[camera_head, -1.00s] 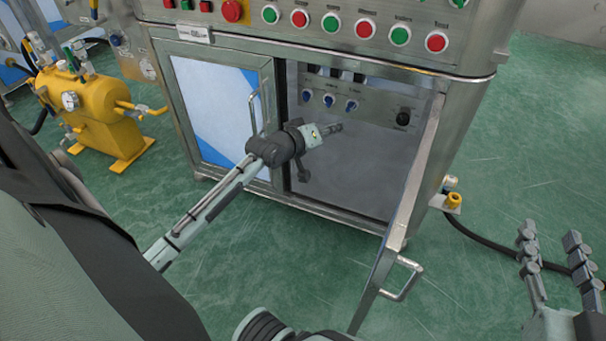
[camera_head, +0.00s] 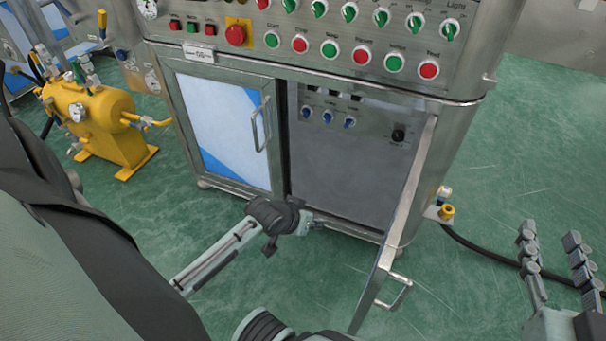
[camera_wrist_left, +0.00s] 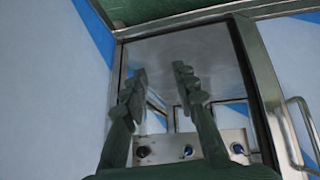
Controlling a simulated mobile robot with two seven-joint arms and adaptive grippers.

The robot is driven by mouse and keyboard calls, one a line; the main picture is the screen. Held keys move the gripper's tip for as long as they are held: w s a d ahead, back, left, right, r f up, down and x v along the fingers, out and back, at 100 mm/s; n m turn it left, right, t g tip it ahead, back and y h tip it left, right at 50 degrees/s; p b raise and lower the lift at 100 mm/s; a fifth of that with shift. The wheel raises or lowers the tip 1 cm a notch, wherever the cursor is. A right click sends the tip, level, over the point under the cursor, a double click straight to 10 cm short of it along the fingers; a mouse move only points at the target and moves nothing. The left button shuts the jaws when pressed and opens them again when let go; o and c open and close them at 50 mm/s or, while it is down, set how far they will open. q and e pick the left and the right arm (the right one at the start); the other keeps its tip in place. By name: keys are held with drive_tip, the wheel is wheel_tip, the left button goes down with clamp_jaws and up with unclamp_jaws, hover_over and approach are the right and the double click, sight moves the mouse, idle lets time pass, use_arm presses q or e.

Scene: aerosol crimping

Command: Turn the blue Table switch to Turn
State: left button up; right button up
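Several blue switches, three of them clear (camera_head: 306,112), (camera_head: 328,117), (camera_head: 350,122), sit in a row on a grey panel inside the open cabinet bay. Their labels are too small to read, so I cannot tell which is Table or its setting. In the left wrist view, blue knobs (camera_wrist_left: 188,151) show beyond my fingers. My left gripper (camera_wrist_left: 160,78) has its fingers apart with nothing between them; in the head view it is low before the bay, apart from the switches, its fingers mostly hidden. My right gripper (camera_head: 555,245) is open and empty at the lower right.
A metal door (camera_head: 405,205) stands open to the right of the bay, its handle (camera_head: 398,292) outward. A closed door (camera_head: 222,125) is at the left. A black knob (camera_head: 398,135) sits right of the switches. A yellow tank (camera_head: 100,120) stands at the left.

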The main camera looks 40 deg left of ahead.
use_arm(q)
drive_tip(key=shift+s+d+f+m+g+p, duration=0.1)
drive_tip(key=shift+s+f+m+g, duration=0.05)
drive_tip(key=shift+s, duration=0.45)
drive_tip(key=shift+s+d+f+m+g+p, duration=0.1)
drive_tip(key=shift+s+g+p, duration=0.1)
drive_tip(key=shift+s, duration=0.35)
drive_tip(key=shift+s+d+f+m+g+p, duration=0.1)
drive_tip(key=shift+s+f+m+g, duration=0.05)
drive_tip(key=shift+s, duration=0.45)
use_arm(e)
drive_tip(key=shift+r, duration=0.55)
